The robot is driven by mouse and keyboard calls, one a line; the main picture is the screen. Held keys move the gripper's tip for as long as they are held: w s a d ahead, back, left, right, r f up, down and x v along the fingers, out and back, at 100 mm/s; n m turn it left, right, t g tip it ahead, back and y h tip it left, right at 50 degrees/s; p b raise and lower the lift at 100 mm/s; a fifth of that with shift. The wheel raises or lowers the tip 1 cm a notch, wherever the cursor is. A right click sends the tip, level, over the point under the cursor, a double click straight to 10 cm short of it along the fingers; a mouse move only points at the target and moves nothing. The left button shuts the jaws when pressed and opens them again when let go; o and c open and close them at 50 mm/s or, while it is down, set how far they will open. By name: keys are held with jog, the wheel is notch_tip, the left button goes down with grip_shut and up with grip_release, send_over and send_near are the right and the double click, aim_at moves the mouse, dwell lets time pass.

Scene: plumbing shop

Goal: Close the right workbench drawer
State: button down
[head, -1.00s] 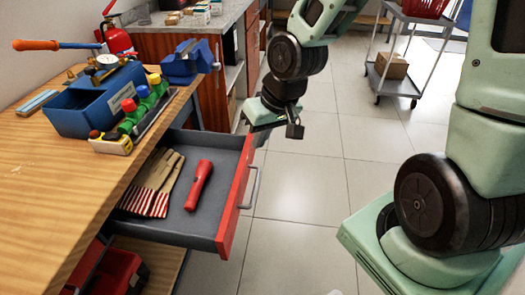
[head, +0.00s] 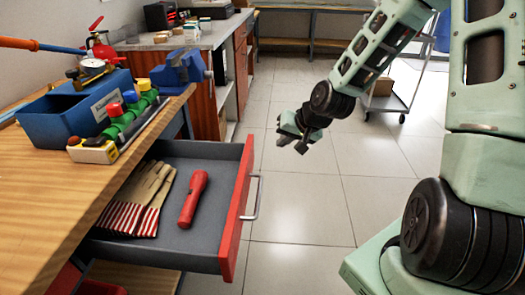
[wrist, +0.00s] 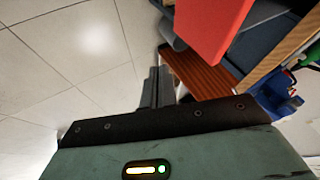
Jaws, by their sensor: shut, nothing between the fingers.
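The right workbench drawer (head: 215,240) is pulled far out. Its red front (head: 236,215) with a metal bar handle (head: 256,198) faces right. Inside lie striped work gloves (head: 138,200) and a red flashlight (head: 193,198). My gripper (head: 302,146) is beyond the drawer and to the right of its front, over the floor, apart from the handle. In the wrist view my gripper (wrist: 157,85) is shut and empty, with the red drawer front (wrist: 211,30) above and to the right of the fingers.
A grey-topped cabinet (head: 205,40) stands behind. A cart (head: 388,103) stands at the back right. The tiled floor right of the drawer is clear.

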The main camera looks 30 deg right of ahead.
aim_at(188, 141)
jog(key=w+a+f, duration=0.3)
jog(key=w+a, duration=0.1)
jog(key=w, duration=0.1)
jog(key=shift+f, duration=0.35)
jog(key=shift+w+a, duration=0.1)
jog(key=w+a+p, duration=0.1)
jog(key=w+a, duration=0.3)
jog(key=a, duration=0.2)
jog(key=w+a+p, duration=0.1)
jog(key=w+a, duration=0.4)
jog(key=a, duration=0.1)
jog(key=w+a+p, duration=0.1)
jog(key=w+a, duration=0.3)
jog(key=a, duration=0.2)
jog(key=shift+w+a+p, duration=0.3)
jog(key=shift+p, duration=0.1)
